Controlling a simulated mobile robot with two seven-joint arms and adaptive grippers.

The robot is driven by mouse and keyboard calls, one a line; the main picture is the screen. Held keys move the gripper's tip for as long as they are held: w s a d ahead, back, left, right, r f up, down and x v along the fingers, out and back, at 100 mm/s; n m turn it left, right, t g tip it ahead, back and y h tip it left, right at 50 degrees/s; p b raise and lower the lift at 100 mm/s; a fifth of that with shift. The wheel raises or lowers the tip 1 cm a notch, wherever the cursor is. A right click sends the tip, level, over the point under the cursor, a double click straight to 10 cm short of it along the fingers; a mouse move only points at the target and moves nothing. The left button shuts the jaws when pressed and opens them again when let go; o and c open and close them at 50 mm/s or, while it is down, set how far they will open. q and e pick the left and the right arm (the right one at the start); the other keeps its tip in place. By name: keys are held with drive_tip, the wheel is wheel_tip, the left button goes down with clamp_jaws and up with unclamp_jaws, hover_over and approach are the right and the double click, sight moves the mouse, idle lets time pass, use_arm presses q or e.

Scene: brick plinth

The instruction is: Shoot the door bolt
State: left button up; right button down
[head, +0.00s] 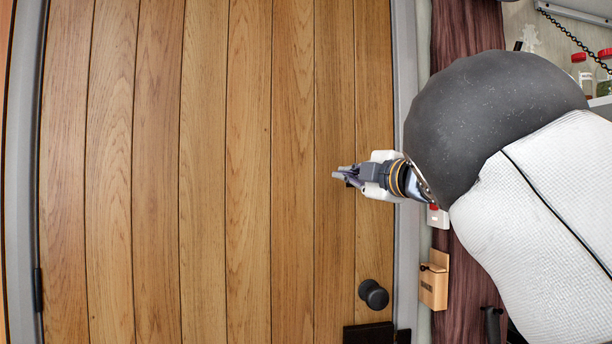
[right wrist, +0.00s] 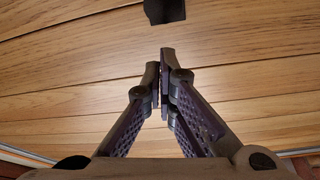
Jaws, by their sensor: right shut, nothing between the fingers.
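The door (head: 250,200) is made of upright wooden planks and fills the left and middle of the head view. My right gripper (head: 338,176) is in front of its right part, fingers pointing left, shut and empty. In the right wrist view the closed fingertips (right wrist: 165,55) are in front of the planks. A dark block (right wrist: 165,10) shows just beyond them at the top edge; I cannot tell whether it is part of the bolt. No bolt is clearly seen; my gripper may hide it. My left gripper is not in view.
A round black knob (head: 373,294) is low on the door's right side, above a black plate (head: 368,334) cut by the bottom edge. The grey door frame (head: 404,50) runs down the right. A small wooden box (head: 434,282) is on the wall beyond it.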

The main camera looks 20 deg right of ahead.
drive_tip(key=shift+s+d, duration=0.2)
drive_tip(key=shift+d, duration=0.3)
drive_tip(key=shift+s+d, duration=0.2)
drive_tip(key=shift+d, duration=0.3)
drive_tip(key=shift+d, duration=0.1)
drive_tip(key=d, duration=0.3)
drive_tip(key=shift+s+d, duration=0.15)
drive_tip(key=shift+s, duration=0.25)
